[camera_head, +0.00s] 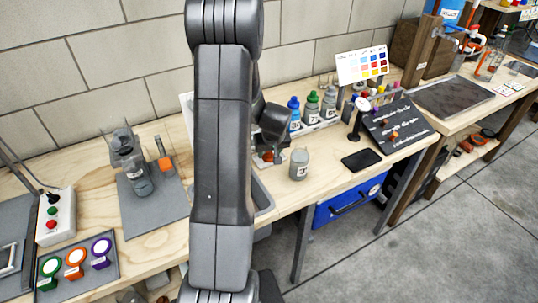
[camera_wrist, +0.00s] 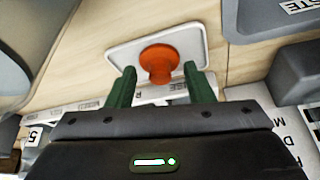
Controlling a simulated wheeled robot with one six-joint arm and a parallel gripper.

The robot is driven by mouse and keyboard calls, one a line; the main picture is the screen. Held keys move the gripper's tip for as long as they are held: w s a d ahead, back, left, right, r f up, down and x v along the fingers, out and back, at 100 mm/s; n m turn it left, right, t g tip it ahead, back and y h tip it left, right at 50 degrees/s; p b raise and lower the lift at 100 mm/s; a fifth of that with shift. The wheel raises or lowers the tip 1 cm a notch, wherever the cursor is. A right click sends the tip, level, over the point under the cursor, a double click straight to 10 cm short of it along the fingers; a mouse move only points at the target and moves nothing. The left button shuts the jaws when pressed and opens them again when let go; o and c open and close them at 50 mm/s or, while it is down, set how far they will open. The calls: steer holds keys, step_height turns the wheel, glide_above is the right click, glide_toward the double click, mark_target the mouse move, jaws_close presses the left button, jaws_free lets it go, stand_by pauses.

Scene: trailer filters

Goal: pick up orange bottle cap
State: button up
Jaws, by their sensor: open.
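The orange bottle cap (camera_wrist: 160,62) sits on a small white tray (camera_wrist: 190,40) with rounded corners in the wrist view. My gripper (camera_wrist: 160,85) is open, with its two green fingers apart. In the head view a bit of orange-red, likely the cap (camera_head: 268,157), shows just below the end of my arm. My arm hides most of the area around it.
A grey jar (camera_head: 299,165) stands close to the right of the cap. Blue (camera_head: 294,113), green (camera_head: 311,111) and grey (camera_head: 329,103) bottles stand behind. A black phone-like slab (camera_head: 362,159) lies near the front edge. A grey bin (camera_head: 261,197) lies partly behind my arm.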

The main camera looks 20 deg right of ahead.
steer(key=shift+w+f, duration=0.1)
steer(key=shift+f, duration=0.15)
steer(key=shift+c, duration=0.2)
steer(key=c, duration=0.6)
steer(key=shift+r, duration=0.15)
